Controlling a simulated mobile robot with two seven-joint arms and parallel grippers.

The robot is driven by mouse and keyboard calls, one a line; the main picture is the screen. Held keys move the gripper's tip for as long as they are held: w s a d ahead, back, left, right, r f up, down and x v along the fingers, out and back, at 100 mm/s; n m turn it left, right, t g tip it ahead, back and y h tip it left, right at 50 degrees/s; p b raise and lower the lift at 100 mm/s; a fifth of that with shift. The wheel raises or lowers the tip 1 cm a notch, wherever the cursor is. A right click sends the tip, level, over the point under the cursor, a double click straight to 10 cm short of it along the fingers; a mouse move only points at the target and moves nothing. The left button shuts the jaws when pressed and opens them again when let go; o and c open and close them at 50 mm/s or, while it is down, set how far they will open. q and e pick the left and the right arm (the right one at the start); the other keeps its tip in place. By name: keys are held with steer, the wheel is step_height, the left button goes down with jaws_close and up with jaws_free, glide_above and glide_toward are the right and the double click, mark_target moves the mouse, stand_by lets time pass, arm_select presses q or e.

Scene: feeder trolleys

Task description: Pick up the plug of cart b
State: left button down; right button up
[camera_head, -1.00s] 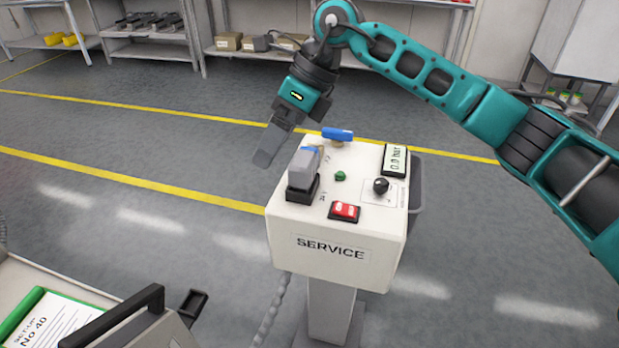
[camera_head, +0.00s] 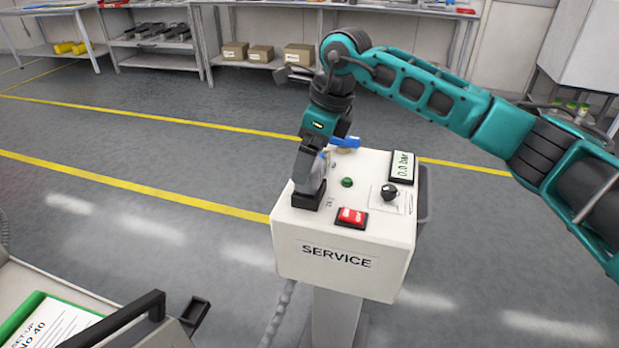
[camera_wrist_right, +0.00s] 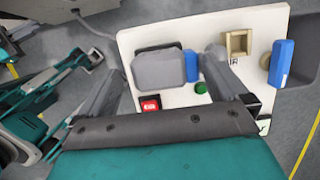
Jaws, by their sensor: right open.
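A grey plug (camera_wrist_right: 158,70) sits on the white top of the service post (camera_head: 338,258), in a black socket (camera_head: 307,197). In the wrist view it lies between the two fingers of my right gripper (camera_head: 310,178), nearer the left one. The fingers stand apart on either side of it, and contact cannot be told. In the head view the gripper mostly hides the plug. A blue part (camera_wrist_right: 191,65) shows beside the plug. No marking for cart b is readable.
The post also carries a blue handle (camera_head: 345,142), green button (camera_head: 347,182), red switch (camera_head: 352,217), black knob (camera_head: 389,192) and gauge (camera_head: 402,167). A ribbed hose (camera_head: 279,315) hangs beside it. A cart with a black handle (camera_head: 120,318) stands lower left. Floor between is clear.

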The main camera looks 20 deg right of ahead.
steer(key=x, duration=0.4)
steer(key=shift+s+d+f, duration=0.1)
steer(key=shift+s+f, duration=0.05)
steer(key=shift+f, duration=0.05)
steer(key=shift+r, duration=0.1)
steer(key=c, duration=1.6)
steer(key=shift+r, duration=0.1)
step_height(320, 180, up, 23)
steer(key=p, duration=0.5)
steer(key=shift+p, duration=0.3)
